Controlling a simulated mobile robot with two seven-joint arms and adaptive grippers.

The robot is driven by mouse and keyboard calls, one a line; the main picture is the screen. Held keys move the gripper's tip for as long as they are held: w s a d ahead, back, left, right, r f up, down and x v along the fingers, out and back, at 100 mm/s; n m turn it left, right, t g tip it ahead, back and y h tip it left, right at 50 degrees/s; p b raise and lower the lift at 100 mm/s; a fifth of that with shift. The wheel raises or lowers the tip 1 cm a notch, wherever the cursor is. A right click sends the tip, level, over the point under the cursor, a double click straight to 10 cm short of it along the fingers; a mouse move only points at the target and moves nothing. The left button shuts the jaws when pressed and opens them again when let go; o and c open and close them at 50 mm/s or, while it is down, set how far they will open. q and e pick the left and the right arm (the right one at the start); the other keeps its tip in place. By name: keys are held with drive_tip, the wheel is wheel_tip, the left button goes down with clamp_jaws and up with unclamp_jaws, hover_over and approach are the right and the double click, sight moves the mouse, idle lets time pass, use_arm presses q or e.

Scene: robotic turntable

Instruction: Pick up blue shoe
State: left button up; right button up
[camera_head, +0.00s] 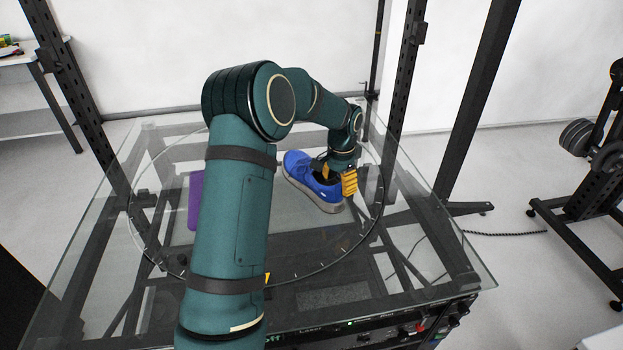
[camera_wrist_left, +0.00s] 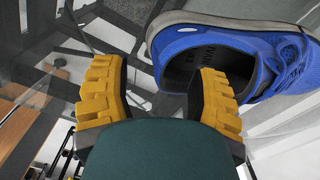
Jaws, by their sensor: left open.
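A blue shoe (camera_head: 312,183) with a pale grey sole stands on the glass turntable (camera_head: 290,262), right of the middle. My left gripper (camera_head: 339,182) is over the shoe's open heel end, with its yellow fingers pointing down. In the left wrist view the shoe (camera_wrist_left: 265,50) fills the upper right. The left gripper (camera_wrist_left: 165,95) is open there, one finger outside the shoe and the other overlapping its opening. I cannot tell whether either finger touches the shoe. My right gripper is not in view.
A purple object (camera_head: 195,200) lies on the turntable, partly hidden behind my left arm. Black frame posts (camera_head: 400,95) rise behind the glass table. Electronics (camera_head: 400,330) sit under its front edge. The glass right of the shoe is clear.

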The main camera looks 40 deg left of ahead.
use_arm(q)
wheel_tip(320, 180, down, 4)
drive_tip(key=shift+a+r+b, duration=0.1)
drive_tip(key=shift+a+b, duration=0.05)
drive_tip(key=shift+b, duration=0.2)
drive_tip(key=shift+c, duration=0.4)
clamp_jaws()
